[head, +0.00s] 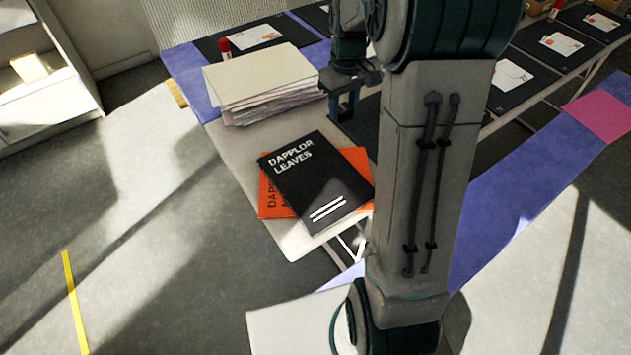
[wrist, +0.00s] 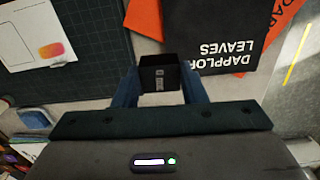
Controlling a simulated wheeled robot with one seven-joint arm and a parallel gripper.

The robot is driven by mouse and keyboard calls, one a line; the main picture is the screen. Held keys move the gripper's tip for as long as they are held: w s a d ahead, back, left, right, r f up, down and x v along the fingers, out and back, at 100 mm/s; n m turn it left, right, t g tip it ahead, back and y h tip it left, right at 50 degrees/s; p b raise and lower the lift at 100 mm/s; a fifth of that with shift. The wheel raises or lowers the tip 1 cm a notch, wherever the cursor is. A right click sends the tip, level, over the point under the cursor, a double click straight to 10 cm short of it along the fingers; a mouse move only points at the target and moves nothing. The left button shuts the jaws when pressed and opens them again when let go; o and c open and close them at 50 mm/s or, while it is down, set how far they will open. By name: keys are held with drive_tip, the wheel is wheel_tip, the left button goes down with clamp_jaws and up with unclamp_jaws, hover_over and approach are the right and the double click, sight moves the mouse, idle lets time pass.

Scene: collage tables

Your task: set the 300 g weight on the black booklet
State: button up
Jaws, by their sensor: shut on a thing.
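The black booklet (head: 320,190), titled "DAPPLOR LEAVES", lies askew on orange booklets near the table's front corner. It also shows at the upper right of the wrist view (wrist: 228,25). My gripper (wrist: 160,82) is shut on a small black block, the weight (wrist: 160,62), held between its two fingers. The block has a small pale marking too small to read. In the head view my gripper (head: 345,105) is beyond the booklet, beside the paper stack, and the weight cannot be made out clearly.
Orange booklets (head: 270,196) stick out from under the black one. A thick paper stack (head: 258,75) stands behind them. A dark cutting mat (wrist: 75,60) with a white card (wrist: 30,35) lies left in the wrist view. My arm hides part of the table.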

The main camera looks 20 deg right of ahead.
drive_tip(key=shift+s+d+r, duration=0.1)
drive_tip(key=shift+s+d, duration=0.05)
drive_tip(key=shift+s, duration=0.05)
hover_over(315, 176)
wheel_tip(315, 176, down, 7)
drive_tip(key=shift+r, duration=0.2)
drive_tip(key=shift+f+b, duration=0.35)
drive_tip(key=shift+f, duration=1.6)
drive_tip(key=shift+f, duration=0.15)
drive_tip(key=o, duration=1.2)
